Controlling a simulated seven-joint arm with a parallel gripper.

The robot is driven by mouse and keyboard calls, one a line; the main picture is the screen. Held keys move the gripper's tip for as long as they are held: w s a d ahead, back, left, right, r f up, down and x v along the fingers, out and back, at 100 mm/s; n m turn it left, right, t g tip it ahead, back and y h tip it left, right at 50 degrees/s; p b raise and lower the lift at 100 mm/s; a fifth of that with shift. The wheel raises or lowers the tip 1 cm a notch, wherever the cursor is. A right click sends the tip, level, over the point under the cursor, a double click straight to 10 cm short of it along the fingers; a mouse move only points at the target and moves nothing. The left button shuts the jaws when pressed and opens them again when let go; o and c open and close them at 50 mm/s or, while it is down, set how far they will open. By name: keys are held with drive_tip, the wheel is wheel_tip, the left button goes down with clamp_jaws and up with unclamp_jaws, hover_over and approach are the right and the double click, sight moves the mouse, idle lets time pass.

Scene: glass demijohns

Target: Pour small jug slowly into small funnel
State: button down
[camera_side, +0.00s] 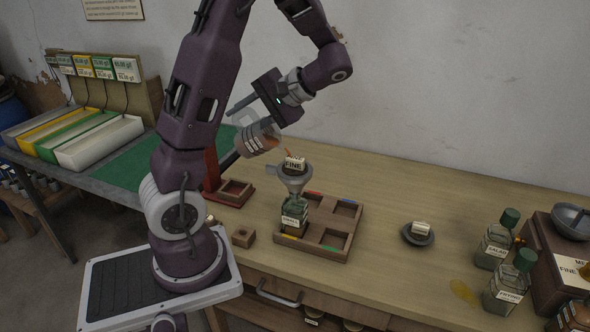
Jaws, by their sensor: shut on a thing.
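My gripper (243,112) is shut on the small jug (256,140), left of and above the small funnel. The jug is tilted with its mouth toward the right, and orange colour shows inside it. A short orange streak shows between the jug's mouth and the funnel. The grey funnel (294,182) carries a card reading "FINE" and stands upright in the neck of a labelled glass bottle (294,213). The bottle stands in the back-left to front-left part of a wooden tray (323,227) with compartments. The liquid level in the bottle is hard to tell.
A second dark funnel or dish (418,238) with a label sits right of the tray. Green-capped bottles (496,245) and a wooden box (548,240) stand at the right, near a yellow spill (462,291). A small wooden block (243,237) lies left. The bench's back middle is clear.

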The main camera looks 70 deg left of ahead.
drive_tip(key=shift+w+d+g+y, duration=0.35)
drive_tip(key=shift+g+y, duration=0.15)
drive_tip(key=shift+g, duration=0.1)
idle(1.2)
drive_tip(key=shift+w+d+r+g+y, duration=0.1)
drive_tip(key=shift+w+r+g+y, duration=0.1)
drive_tip(key=shift+g+y, duration=0.1)
idle(0.6)
